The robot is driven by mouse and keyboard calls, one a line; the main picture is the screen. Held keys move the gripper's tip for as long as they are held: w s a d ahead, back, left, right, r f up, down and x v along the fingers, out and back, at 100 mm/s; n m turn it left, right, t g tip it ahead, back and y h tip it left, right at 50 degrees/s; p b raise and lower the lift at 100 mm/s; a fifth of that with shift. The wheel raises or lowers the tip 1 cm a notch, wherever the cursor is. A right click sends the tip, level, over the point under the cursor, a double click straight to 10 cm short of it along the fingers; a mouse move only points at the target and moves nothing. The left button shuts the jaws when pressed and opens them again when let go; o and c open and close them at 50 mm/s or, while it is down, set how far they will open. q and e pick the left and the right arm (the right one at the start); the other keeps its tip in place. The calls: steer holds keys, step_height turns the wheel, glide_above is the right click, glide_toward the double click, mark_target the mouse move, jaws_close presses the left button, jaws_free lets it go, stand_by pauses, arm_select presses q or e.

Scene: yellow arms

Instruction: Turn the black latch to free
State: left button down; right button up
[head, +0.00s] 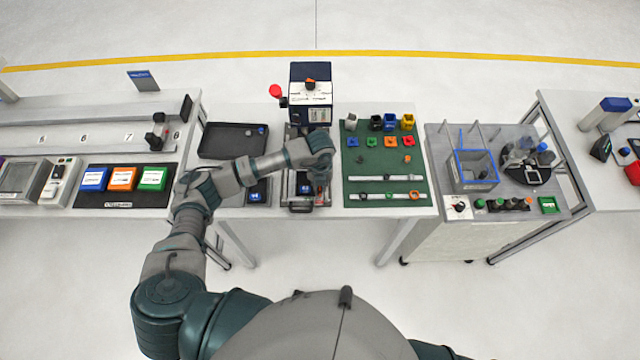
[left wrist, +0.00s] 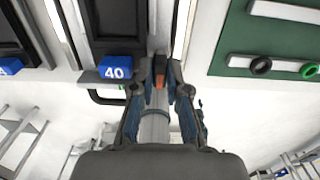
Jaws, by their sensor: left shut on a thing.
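My left gripper (head: 320,190) reaches over the front part of the narrow station in the middle of the table, and its arm covers part of that station. In the left wrist view, the two fingertips of the left gripper (left wrist: 160,90) are closed on a small dark piece with an orange-red face, which appears to be the black latch (left wrist: 160,66). The fingers hide its sides, so its exact turn angle cannot be told. My right gripper is not in view.
A blue block marked 40 (left wrist: 118,68) sits just left of the fingers. A dark blue machine box (head: 311,88) with a red knob (head: 276,91) stands behind. A green board (head: 385,205) with coloured parts lies to the right, a black tray (head: 232,141) to the left.

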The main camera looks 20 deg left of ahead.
arm_select(q)
steer(key=c, duration=1.2)
jaws_free()
steer(key=shift+o, duration=0.2)
